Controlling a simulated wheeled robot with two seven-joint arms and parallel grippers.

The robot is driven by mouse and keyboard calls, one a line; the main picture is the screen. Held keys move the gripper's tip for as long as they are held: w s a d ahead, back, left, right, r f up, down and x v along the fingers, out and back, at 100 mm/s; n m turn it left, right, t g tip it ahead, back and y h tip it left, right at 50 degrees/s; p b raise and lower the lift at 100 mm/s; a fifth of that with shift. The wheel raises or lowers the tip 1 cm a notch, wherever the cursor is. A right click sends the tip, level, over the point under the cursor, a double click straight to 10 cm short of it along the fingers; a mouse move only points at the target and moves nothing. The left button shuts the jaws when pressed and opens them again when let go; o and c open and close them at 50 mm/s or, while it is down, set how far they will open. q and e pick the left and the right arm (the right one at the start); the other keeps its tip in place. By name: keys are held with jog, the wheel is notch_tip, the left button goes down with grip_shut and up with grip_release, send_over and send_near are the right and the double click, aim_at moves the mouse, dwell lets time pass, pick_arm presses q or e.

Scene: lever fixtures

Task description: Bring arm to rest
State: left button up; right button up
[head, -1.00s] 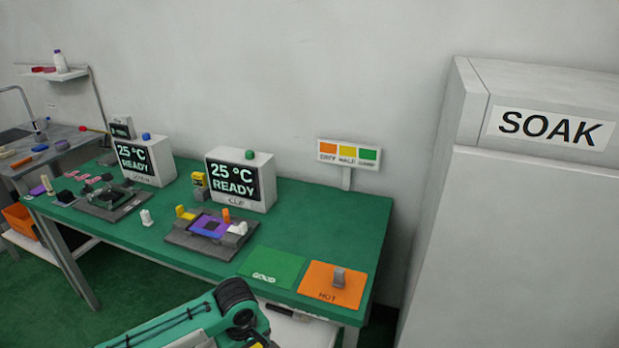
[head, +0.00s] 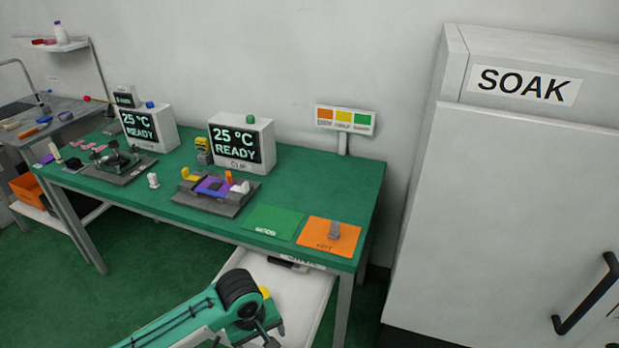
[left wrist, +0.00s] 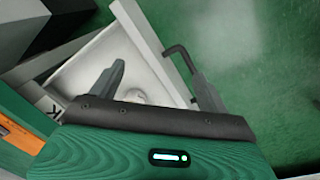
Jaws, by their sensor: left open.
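My left arm (head: 190,318) comes in from the bottom left in the head view, low in front of the bench. Its gripper (head: 268,335) is partly hidden by the wrist and cut near the frame's bottom. In the left wrist view the gripper (left wrist: 160,72) has its two dark fingers wide apart with nothing between them. Behind the fingers is the white drawer or tray (left wrist: 88,62) under the bench, which also shows in the head view (head: 300,303). My right gripper is in neither view.
The green bench (head: 310,185) carries two fixtures (head: 215,193), display boxes (head: 242,144), a green mat (head: 272,221) and an orange mat (head: 315,240) with a grey piece. The SOAK cabinet (head: 510,200) stands right. Green floor (head: 150,270) is clear at left.

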pick_arm(q)
jog(key=s+d+m+t+h, duration=0.2)
jog(key=s+m, duration=0.3)
jog(key=s, duration=0.3)
jog(key=s+a+m+t+y, duration=0.1)
jog(key=s+a+m+y, duration=0.2)
jog(key=s+a, duration=1)
notch_tip(320, 180, down, 30)
jog(key=g+p, duration=0.1)
jog(key=p, duration=0.1)
jog(key=s+a+f, duration=0.2)
jog(key=s+f, duration=0.6)
jog(key=s, duration=0.1)
jog(key=s+a+f+g, duration=0.1)
jog(key=s+a+f, duration=0.1)
jog(key=s+f, duration=0.7)
jog(key=shift+s+a+f+p, duration=0.15)
jog(key=shift+f+p, duration=0.1)
jog(key=shift+p, duration=0.1)
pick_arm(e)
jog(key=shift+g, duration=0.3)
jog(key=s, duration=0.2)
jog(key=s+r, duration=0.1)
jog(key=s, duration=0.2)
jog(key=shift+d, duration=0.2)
